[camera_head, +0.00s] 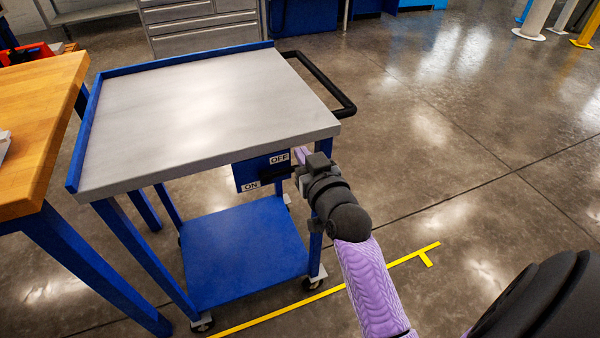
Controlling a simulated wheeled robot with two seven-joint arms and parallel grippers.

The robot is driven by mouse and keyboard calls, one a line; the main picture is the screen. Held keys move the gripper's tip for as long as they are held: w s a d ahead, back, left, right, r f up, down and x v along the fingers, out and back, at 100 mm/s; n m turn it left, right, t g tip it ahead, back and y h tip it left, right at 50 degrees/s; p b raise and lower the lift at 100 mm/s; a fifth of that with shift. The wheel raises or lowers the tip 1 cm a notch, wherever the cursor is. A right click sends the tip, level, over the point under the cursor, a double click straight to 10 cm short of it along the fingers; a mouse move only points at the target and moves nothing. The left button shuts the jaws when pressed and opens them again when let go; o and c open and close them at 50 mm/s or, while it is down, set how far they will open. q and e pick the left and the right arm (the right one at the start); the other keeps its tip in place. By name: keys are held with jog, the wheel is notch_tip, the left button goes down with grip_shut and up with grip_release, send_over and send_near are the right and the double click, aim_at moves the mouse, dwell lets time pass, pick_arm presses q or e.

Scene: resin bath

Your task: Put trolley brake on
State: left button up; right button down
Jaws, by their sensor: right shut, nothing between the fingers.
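The trolley (215,105) has a bare grey top and blue legs. A blue brake panel (245,171) hangs under its front edge, with an OFF label at the upper right and an ON label at the lower left. A dark lever (270,178) shows on the panel, partly hidden, and I cannot tell its exact setting. My right gripper (296,176) is shut and empty, at the panel's right side by the lever. I cannot tell whether it touches the lever. My left gripper is not in view.
A wooden-topped bench (35,125) stands close on the left. The trolley's black handle (325,85) sticks out at its far right. Grey drawers (205,22) stand behind. A yellow line (330,290) marks the floor; the floor on the right is clear.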

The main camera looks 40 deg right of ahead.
aim_at(291, 169)
jog(key=f+b, duration=0.1)
jog(key=f, duration=0.1)
jog(key=w+f+b, duration=0.1)
jog(key=f, duration=0.1)
jog(key=shift+w+d+b, duration=0.1)
jog(key=shift+d+b, duration=0.05)
jog(key=shift+b, duration=0.2)
jog(key=shift+f+m, duration=0.15)
jog(key=shift+m, duration=0.15)
